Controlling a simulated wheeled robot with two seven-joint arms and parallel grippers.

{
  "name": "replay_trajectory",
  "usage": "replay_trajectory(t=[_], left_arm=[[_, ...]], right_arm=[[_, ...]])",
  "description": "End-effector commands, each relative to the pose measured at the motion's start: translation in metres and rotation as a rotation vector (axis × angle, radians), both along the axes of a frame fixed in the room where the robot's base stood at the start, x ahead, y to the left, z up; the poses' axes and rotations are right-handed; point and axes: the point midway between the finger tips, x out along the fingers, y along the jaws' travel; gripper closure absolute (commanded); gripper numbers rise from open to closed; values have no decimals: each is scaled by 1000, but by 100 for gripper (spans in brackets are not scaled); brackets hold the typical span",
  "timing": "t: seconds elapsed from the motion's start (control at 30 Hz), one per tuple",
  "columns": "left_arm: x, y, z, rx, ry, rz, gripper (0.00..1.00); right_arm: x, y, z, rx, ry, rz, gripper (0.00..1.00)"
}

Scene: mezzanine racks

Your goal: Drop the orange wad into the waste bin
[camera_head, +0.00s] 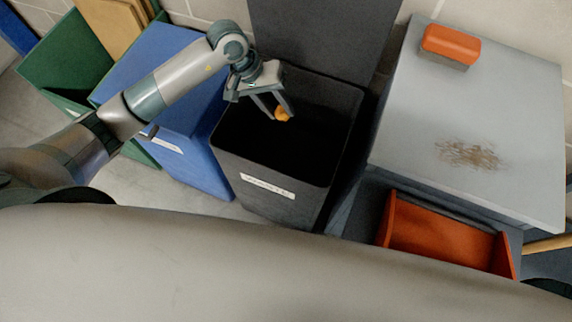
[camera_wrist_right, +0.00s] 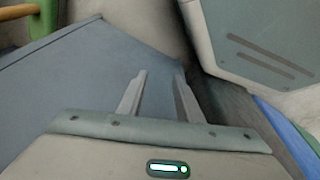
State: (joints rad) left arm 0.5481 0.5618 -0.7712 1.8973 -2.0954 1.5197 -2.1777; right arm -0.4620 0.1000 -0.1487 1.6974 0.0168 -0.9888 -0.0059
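The orange wad (camera_head: 283,114) is a small crumpled lump between the fingertips of my left gripper (camera_head: 279,116). The gripper points down over the opening of the black waste bin (camera_head: 225,152) and is shut on the wad. The bin stands with its dark lid (camera_head: 320,35) raised at the back and a white label on its front. Its inside is dark, and I cannot see what lies there. My right gripper (camera_wrist_right: 161,73) shows in the right wrist view, open with nothing between its fingers, away from the wad.
A blue bin (camera_head: 205,165) and an open green bin (camera_head: 62,55) stand left of the black bin. To the right is a grey cabinet top (camera_head: 520,110) with an orange block-like brush (camera_head: 450,44) and brown crumbs (camera_head: 467,153). An orange tray or dustpan (camera_head: 440,240) sits below its edge.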

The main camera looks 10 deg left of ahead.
Motion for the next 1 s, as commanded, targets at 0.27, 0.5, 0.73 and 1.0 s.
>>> replay_trajectory(t=[0.27, 0.5, 0.73, 1.0], left_arm=[[0, 0, 0, 0, 0, 0, 45], [0, 2, 3, 0, 0, 0, 45], [0, 10, 22, 0, -3, 0, 45], [-1, 31, 67, 1, -5, 1, 45]], right_arm=[[-1, 0, -1, 0, 2, 0, 68], [-1, -1, -1, 0, 2, 0, 68], [-1, 0, 1, -1, 5, 0, 68], [3, 1, 14, -1, 2, 1, 68]])
